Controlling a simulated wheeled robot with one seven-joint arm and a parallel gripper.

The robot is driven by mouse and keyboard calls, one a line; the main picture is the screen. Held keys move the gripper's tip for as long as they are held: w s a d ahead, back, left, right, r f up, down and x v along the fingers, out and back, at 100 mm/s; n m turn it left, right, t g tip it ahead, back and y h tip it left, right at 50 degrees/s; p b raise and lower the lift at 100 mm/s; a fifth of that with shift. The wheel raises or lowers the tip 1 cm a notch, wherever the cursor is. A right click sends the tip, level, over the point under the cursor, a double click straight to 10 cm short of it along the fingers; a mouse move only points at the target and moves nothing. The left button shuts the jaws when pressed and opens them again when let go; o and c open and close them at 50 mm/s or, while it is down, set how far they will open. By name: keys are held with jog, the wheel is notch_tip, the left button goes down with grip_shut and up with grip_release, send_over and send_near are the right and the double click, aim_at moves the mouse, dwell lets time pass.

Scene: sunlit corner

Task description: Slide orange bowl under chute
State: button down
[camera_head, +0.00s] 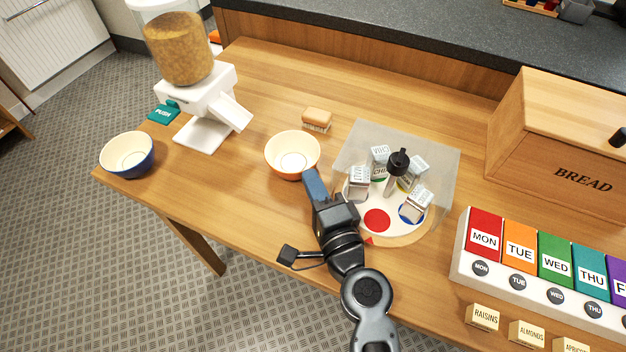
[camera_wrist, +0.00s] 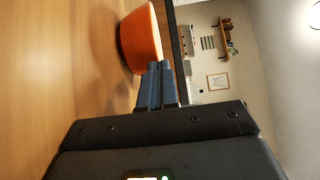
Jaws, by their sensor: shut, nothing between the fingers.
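The orange bowl (camera_head: 292,155), cream inside, stands upright on the table right of the cereal dispenser (camera_head: 197,101). The dispenser's white chute (camera_head: 229,113) slopes down to the right, over a white base plate, apart from the bowl. My gripper (camera_head: 311,176) is shut and empty, low at the bowl's near right side. In the wrist view the shut blue fingertips (camera_wrist: 156,82) are close to the bowl's orange wall (camera_wrist: 141,38). I cannot tell whether they touch it.
A blue bowl (camera_head: 127,153) stands near the table's left edge. A brush (camera_head: 317,119) lies behind the orange bowl. A turntable with several shakers (camera_head: 377,219) is right of my gripper. The wood between orange bowl and dispenser is clear.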

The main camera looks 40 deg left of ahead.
aim_at(272, 168)
jog(key=shift+a, duration=0.1)
jog(key=a, duration=0.2)
jog(key=s+a, duration=0.1)
jog(key=a, duration=0.2)
jog(key=a+b, duration=0.1)
jog(key=a, duration=0.2)
jog(key=shift+s, duration=0.4)
jog(key=shift+d, duration=0.15)
